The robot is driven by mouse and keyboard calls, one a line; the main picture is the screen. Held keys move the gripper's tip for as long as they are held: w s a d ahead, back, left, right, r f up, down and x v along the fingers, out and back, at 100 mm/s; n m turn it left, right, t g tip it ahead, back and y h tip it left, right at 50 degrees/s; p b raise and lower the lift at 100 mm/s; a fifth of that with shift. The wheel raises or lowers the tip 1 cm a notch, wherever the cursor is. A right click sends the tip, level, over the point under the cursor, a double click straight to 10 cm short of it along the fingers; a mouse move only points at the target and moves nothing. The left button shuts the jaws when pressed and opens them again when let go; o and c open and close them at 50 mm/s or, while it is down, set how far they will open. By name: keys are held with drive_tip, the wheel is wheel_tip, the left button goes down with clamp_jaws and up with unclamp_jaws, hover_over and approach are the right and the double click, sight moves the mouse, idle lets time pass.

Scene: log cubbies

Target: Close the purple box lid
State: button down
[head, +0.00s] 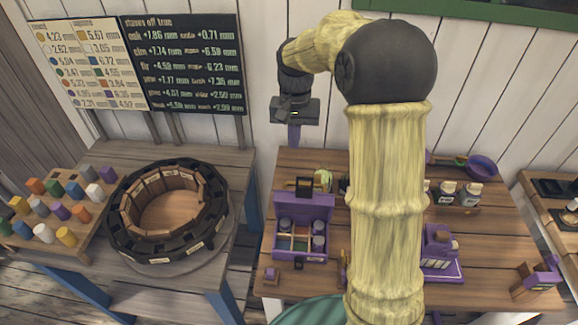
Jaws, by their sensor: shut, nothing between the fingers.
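The purple box (277,247) stands on the wooden table at the left of my arm. Its lid (318,206) is raised at the back, so the divided inside shows, with grey round pieces and small coloured parts in it. A dark latch-like piece stands at the lid's top edge. My gripper (293,136) hangs above and behind the box, apart from it, in front of the white plank wall. My arm hides the table area to the right of the box.
Small bottles (448,193) and a purple bowl (482,166) stand at the table's back right. A purple stand (441,255) is right of my arm. A dark ring (119,240) sits on the left table.

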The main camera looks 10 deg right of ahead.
sight(304, 200)
drive_tip(key=shift+w+r, duration=0.15)
drive_tip(key=s+a+f+p, duration=0.1)
drive_tip(key=s+f+p, duration=0.3)
drive_tip(key=f, duration=0.6)
drive_tip(key=shift+s+a+f, duration=0.15)
drive_tip(key=shift+a+f, duration=0.05)
drive_tip(key=shift+f, duration=0.2)
drive_tip(key=shift+d, duration=0.1)
idle(0.4)
